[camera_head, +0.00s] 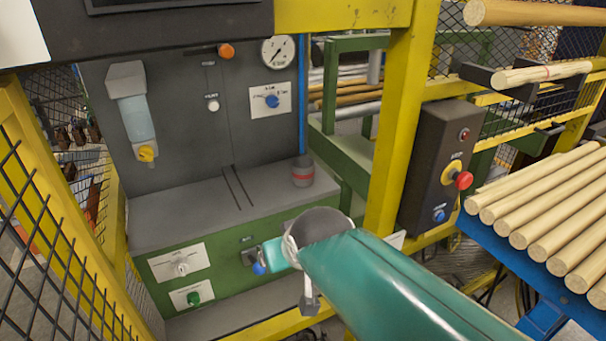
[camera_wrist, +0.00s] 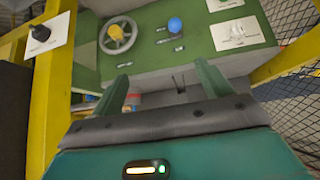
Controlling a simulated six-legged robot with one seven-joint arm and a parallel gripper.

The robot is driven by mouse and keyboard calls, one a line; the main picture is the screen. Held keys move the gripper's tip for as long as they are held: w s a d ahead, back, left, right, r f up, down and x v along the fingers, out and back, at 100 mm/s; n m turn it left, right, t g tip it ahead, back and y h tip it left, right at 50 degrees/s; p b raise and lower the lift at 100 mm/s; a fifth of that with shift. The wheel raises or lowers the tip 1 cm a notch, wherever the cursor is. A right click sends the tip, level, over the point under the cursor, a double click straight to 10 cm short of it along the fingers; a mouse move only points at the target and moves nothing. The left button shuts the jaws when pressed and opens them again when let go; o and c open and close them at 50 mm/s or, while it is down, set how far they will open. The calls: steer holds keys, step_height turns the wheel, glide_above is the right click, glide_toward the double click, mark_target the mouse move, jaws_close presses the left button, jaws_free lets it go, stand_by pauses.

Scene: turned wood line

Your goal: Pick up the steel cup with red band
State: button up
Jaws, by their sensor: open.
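The steel cup with red band (camera_head: 303,171) is small and dark grey with a reddish band. It stands upright at the right end of the grey machine ledge (camera_head: 230,195) in the head view. In the wrist view, a small object with a reddish band (camera_wrist: 133,100) shows partly behind the left finger. It looks like the cup, but most of it is hidden. My gripper (camera_wrist: 162,76) has its two green fingers spread with nothing held between them. In the head view my teal arm reaches in from the lower right and ends in front of and below the ledge, apart from the cup.
A yellow post (camera_head: 398,120) stands to the right of the ledge. A control box (camera_head: 437,165) with a red button is fixed beside it. Wooden rods (camera_head: 540,205) lie on a blue rack at right. Yellow mesh fencing (camera_head: 50,235) stands at left. The ledge left of the cup is clear.

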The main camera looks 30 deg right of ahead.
steer(key=shift+o, duration=0.2)
steer(key=w+d+f+m+t+h, duration=0.1)
steer(key=w+d+f+t, duration=0.1)
steer(key=w+d+t, duration=0.2)
steer(key=w+d, duration=0.3)
steer(key=w, duration=0.3)
steer(key=shift+w+d+h, duration=0.15)
steer(key=shift+w+h, duration=0.1)
steer(key=shift+h, duration=0.15)
steer(key=t+h, duration=0.1)
steer(key=t, duration=0.5)
glide_toward(306, 173)
steer(key=shift+m, duration=0.3)
steer(key=w, duration=0.3)
steer(key=w+d, duration=0.1)
steer(key=w, duration=0.3)
steer(key=w+d, duration=0.1)
steer(key=w, duration=0.3)
steer(key=shift+w+d, duration=0.2)
steer(key=shift+w, duration=0.05)
steer(key=c, duration=1.1)
